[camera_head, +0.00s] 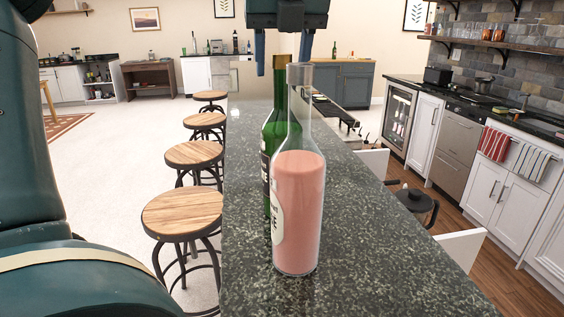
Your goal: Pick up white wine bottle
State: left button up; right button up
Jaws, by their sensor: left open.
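Two bottles stand upright, close together, on the dark speckled bar counter (380,265). The front one is a clear glass bottle (300,205) with pinkish liquid and a pale label on its left side. Just behind it and to its left is a green bottle (270,135) with a dark label, partly hidden by the clear one. The labels are too small or too turned to read, so I cannot tell which is the white wine. My left gripper (283,62) is open at the top of the picture, fingers pointing down around the level of the bottle necks. It appears empty. My right gripper is not in view.
Several round wooden stools (182,212) line the counter's left side. A dark tray-like object (335,112) lies farther back on the counter. At right are white cabinets (508,200) and a wine fridge (398,118). The counter's front right is clear.

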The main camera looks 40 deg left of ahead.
aim_at(281, 74)
pick_arm(q)
jog(key=x, duration=0.3)
jog(key=shift+f, duration=0.1)
jog(key=shift+c, duration=0.2)
grip_shut()
dwell(1.0)
jog(key=shift+w, duration=0.1)
